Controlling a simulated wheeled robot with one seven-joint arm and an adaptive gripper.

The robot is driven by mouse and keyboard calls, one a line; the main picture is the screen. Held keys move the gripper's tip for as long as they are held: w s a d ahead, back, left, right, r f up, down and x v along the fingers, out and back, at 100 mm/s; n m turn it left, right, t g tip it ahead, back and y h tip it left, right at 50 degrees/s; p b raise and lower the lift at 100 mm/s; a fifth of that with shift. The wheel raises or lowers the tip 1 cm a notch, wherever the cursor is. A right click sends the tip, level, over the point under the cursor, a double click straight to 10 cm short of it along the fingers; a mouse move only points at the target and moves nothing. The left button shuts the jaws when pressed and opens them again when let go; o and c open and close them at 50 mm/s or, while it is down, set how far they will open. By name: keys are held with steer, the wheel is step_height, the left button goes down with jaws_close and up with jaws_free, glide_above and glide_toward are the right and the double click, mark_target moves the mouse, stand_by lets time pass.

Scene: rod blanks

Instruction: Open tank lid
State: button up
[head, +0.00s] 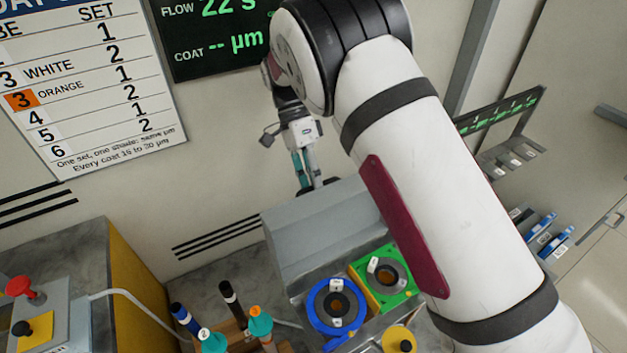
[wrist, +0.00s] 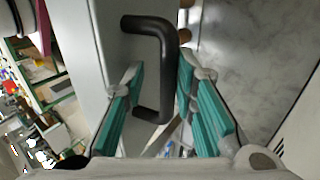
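The tank appears to be the grey box (head: 300,232) below my gripper in the head view; my arm covers its right part. Its pale lid surface (wrist: 88,45) shows in the wrist view, with a black bar handle (wrist: 165,75) on it. My gripper (head: 306,184) is above the back of the box. In the wrist view, my gripper (wrist: 160,72) has its two teal fingers spread, one on each side of the handle. Gaps show between the fingers and the bar, so it is not gripped. The lid looks down, though its edge is partly hidden.
A blue ring fixture (head: 312,303) and a green square fixture (head: 408,298) sit in front of the box. A wooden rack (head: 232,333) with capped rods stands left of them. A control box with a red knob (head: 18,286) is far left. The wall is close behind.

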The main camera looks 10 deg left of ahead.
steer(key=shift+r, duration=0.1)
steer(key=v, duration=0.7)
steer(key=shift+r, duration=0.15)
steer(key=shift+w+a, duration=0.1)
steer(key=shift+w, duration=0.05)
